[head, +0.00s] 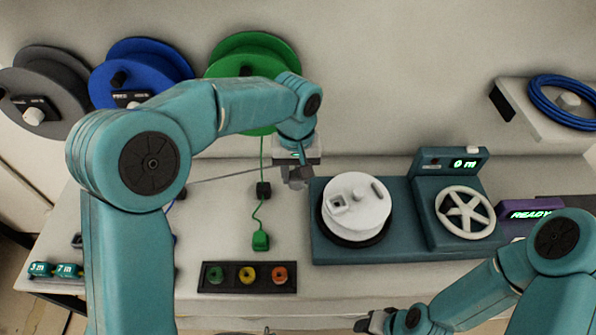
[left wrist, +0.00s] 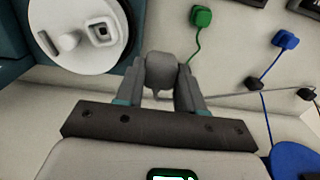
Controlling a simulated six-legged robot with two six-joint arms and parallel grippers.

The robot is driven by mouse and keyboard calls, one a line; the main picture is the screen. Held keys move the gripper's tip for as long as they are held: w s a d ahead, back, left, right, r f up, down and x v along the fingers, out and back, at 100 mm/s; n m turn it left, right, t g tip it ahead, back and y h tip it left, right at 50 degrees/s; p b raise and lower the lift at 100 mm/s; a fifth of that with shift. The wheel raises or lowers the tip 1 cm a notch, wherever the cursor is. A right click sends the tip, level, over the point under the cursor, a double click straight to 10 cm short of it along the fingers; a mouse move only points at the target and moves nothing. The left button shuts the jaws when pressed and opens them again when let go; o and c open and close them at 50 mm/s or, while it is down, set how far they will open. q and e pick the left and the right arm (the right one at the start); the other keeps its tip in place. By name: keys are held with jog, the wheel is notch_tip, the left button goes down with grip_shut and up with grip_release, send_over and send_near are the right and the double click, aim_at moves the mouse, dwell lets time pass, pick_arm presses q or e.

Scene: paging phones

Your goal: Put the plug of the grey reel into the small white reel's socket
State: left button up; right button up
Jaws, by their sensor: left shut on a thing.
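The grey reel (head: 45,85) hangs on the wall at the far left. Its grey cord runs right to my left gripper (head: 297,180), which is shut on the grey plug (left wrist: 161,72). The plug shows between the fingers in the left wrist view. The gripper is above the table, left of the small white reel (head: 362,218) and apart from it. That reel lies flat on a teal machine, with a square socket (head: 338,201) on top; the socket also shows in the left wrist view (left wrist: 102,32). My right gripper (head: 372,322) is low at the bottom edge; its jaws are unclear.
Blue (head: 140,70) and green (head: 262,55) reels hang beside the grey one. A button strip (head: 247,276) lies in front. A spoked handwheel (head: 465,212) and a READY box (head: 530,211) stand at right.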

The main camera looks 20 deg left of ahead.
pick_arm(q)
jog(key=shift+a, duration=0.2)
jog(key=w+d, duration=0.2)
jog(key=d, duration=0.6)
jog(key=w+d+p, duration=0.1)
jog(key=w+d, duration=0.2)
jog(key=d, duration=0.5)
jog(key=shift+w+d, duration=0.2)
jog(key=shift+d, duration=0.1)
jog(key=s+a+b, duration=0.2)
jog(key=a+b, duration=0.4)
jog(key=shift+a+f+b, duration=0.15)
jog(key=shift+f+b, duration=0.15)
jog(key=shift+f, duration=0.05)
